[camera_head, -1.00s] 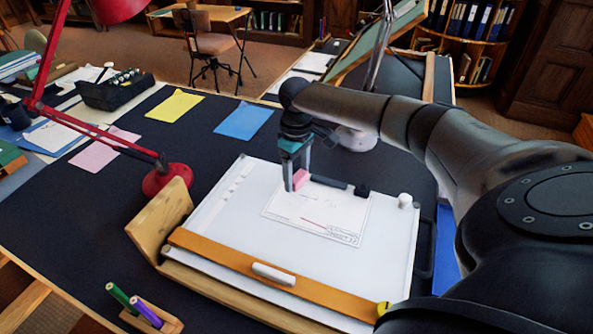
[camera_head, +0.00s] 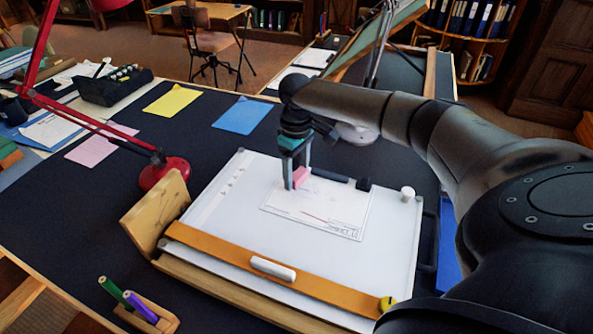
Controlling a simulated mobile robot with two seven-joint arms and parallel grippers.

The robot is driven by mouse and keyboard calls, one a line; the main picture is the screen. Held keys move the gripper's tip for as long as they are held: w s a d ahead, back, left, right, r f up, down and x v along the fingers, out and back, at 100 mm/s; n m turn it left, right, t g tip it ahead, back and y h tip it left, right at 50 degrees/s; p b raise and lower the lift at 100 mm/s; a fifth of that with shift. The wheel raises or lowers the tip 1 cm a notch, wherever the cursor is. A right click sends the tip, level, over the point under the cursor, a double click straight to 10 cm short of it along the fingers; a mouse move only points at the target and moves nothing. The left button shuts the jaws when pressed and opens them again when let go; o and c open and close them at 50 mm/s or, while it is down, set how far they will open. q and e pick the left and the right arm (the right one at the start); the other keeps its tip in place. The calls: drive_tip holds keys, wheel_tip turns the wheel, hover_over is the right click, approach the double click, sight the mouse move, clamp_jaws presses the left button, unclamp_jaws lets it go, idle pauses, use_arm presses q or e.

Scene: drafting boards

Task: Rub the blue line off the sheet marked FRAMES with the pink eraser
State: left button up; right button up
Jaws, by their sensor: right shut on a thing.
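A white sheet (camera_head: 340,212) lies on the white drafting board (camera_head: 225,220). Its lettering is too small to read. A short reddish line (camera_head: 313,216) shows on it; I cannot make out a blue line. My right gripper (camera_head: 294,182) points down over the sheet's upper left part. It is shut on the pink eraser (camera_head: 301,176), which is at or just above the sheet; I cannot tell if they touch. The gripper hides part of the sheet's upper left corner. My left gripper is not in view.
An orange straightedge (camera_head: 210,246) with a white handle (camera_head: 273,268) crosses the board's front. A red lamp (camera_head: 165,172) and a pencil holder (camera_head: 160,312) are at left.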

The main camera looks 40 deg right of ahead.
drive_tip(key=shift+f, duration=1)
